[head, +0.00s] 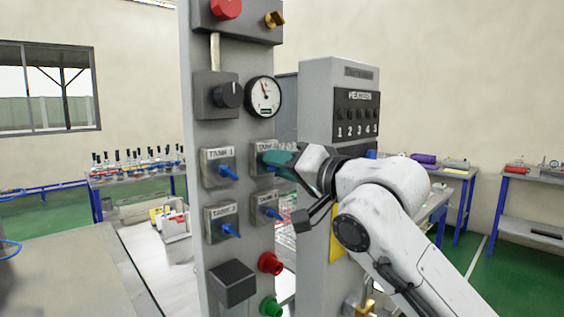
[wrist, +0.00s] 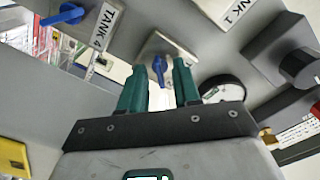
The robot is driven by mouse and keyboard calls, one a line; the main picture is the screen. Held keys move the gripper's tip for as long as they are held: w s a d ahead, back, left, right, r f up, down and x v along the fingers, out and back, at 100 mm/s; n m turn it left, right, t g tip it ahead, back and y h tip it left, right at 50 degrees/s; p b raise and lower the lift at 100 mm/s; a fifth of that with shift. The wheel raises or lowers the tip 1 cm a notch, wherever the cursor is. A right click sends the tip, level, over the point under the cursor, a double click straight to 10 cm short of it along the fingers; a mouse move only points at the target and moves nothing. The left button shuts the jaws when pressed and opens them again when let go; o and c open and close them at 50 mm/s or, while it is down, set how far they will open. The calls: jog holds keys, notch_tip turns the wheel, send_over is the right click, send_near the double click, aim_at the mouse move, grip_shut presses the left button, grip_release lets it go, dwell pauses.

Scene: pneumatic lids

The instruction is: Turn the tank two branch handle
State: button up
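The tank two plate (head: 261,149) is at the upper right of the valve group on the grey panel in the head view, its label partly covered by my gripper (head: 270,157). Its blue branch handle is hidden there by my teal fingers. In the wrist view the blue handle (wrist: 159,68) stands on its light plate (wrist: 151,47), lined up with the gap between my fingertips. My gripper (wrist: 157,72) is open, with a finger to either side of that gap. I cannot tell whether either finger touches the handle.
Other blue handles are close by: tank 1 (head: 228,172) to the left, tank 4 (head: 273,213) below, and another at lower left (head: 231,230). A gauge (head: 263,97) sits just above. A heaters cabinet (head: 340,85) stands behind my gripper to the right.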

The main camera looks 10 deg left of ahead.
jog(key=shift+w+a, duration=0.1)
jog(key=shift+c, duration=0.4)
grip_shut()
jog(key=shift+f+n, duration=0.1)
jog(key=shift+n, duration=0.2)
jog(key=shift+f+n+b, duration=0.1)
jog(key=shift+n+b, duration=1.7)
jog(key=shift+n, duration=6.8)
jog(key=shift+o, duration=0.4)
grip_release()
